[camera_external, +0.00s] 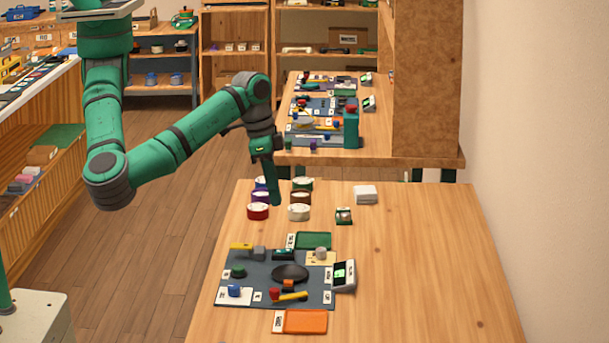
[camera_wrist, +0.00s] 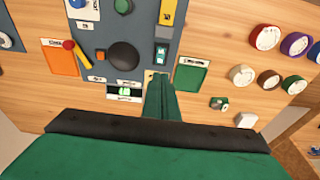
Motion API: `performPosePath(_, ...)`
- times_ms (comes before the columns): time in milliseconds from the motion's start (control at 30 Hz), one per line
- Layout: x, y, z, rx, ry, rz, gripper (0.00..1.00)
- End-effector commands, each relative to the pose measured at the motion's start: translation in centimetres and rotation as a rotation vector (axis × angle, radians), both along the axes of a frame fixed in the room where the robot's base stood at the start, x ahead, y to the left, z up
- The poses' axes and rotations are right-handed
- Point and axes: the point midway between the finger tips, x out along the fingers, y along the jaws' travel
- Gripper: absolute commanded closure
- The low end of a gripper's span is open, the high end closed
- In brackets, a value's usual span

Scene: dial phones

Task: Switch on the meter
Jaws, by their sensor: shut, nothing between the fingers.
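What looks like the meter is a white device with a lit green display (camera_external: 344,276), standing at the right edge of the dark mat (camera_external: 262,292). In the wrist view the meter (camera_wrist: 124,92) lies just left of my fingers, its display showing pale marks too small to read. My gripper (camera_external: 276,202) is shut and empty, pointing down above the far part of the table. In the wrist view my gripper (camera_wrist: 160,78) overlaps the mat's edge and a tan card, and hides part of that card. I see no contact with the meter.
The mat carries a black round plate (camera_external: 290,273), a red-and-yellow tool (camera_external: 289,296) and small blocks. A green tray (camera_external: 314,240) and an orange tray (camera_external: 305,321) lie beside it. Several round tubs (camera_external: 258,211) stand beyond. The table's right side is clear.

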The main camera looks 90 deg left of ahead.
Motion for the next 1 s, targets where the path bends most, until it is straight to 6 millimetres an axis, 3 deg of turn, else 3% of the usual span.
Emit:
performPosePath(533, 1.8, 0.0, -9.5, 0.003, 0.002, -0.003, 1.00)
performPosePath(733, 2.2, 0.0, -11.2, 0.000, 0.001, -0.001, 1.00)
performPosePath(1000, 2.3, 0.0, -11.6, 0.000, 0.000, 0.000, 1.00)
